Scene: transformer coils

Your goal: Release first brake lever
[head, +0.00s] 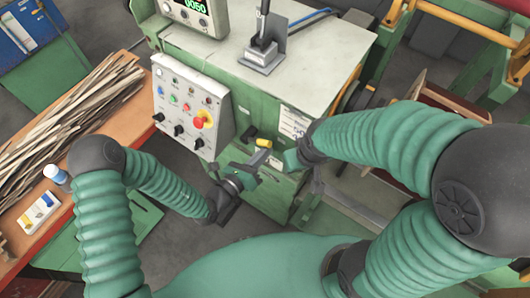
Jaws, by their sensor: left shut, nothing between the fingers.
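A small yellow handle (263,143) shows low on the front of the green machine. A dark upright lever (263,32) stands in a grey bracket on the machine's top. I cannot tell which of these is the first brake lever. My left gripper (256,160) is just below the yellow handle, shut and empty. I cannot tell whether it touches the handle. My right arm reaches in from the right, and its wrist (309,147) is at the machine's front. The fingers of my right gripper (284,162) are too small and covered to tell their state.
The control panel (190,106) with knobs and a red button is left of the yellow handle. A digital display box (195,15) stands on the machine's top. An orange bench (110,125) with wood strips is at left. Yellow rails (470,22) are at upper right.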

